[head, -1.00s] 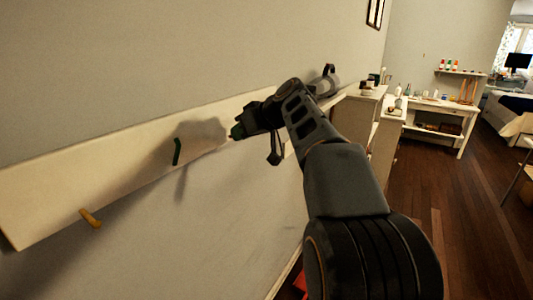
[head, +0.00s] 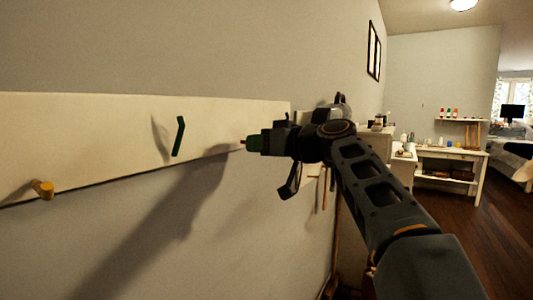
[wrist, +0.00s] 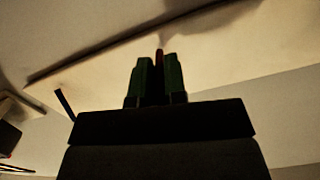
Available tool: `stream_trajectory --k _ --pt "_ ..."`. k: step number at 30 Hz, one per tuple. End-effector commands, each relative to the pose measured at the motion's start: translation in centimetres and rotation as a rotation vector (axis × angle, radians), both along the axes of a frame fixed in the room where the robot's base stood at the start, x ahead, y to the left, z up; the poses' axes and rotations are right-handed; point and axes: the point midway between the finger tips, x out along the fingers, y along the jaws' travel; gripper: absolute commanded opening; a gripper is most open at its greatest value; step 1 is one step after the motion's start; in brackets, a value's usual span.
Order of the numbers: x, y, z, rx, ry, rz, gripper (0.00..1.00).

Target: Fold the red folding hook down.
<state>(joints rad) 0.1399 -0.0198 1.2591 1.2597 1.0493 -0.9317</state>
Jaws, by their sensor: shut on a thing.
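The red folding hook (wrist: 159,52) shows as a small red piece between my green fingertips in the wrist view. Its thin reddish end (head: 243,142) also sticks out past the fingertips in the head view. My gripper (head: 253,144) is shut on it, in front of the cream wall board (head: 80,135). The fingers (wrist: 159,78) hide most of the hook, so I cannot tell its exact angle.
A green hook (head: 179,136) stands out from the board to the left of my gripper. A yellow-orange peg (head: 43,189) is farther left. White furniture (head: 455,158) with small items stands at the right. Dark wooden floor (head: 465,215) is open there.

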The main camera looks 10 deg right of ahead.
Motion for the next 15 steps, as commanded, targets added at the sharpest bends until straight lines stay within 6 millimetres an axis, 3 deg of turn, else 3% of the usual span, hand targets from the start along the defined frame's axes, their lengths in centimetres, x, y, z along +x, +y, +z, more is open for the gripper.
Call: stream_trajectory --k 12,13,15 --pt "-0.01 0.09 0.22 0.011 -0.007 0.000 0.00" --pt "0.00 0.08 0.22 0.011 -0.007 0.000 0.13" --pt "-0.01 0.07 0.20 0.011 -0.007 0.000 0.20"
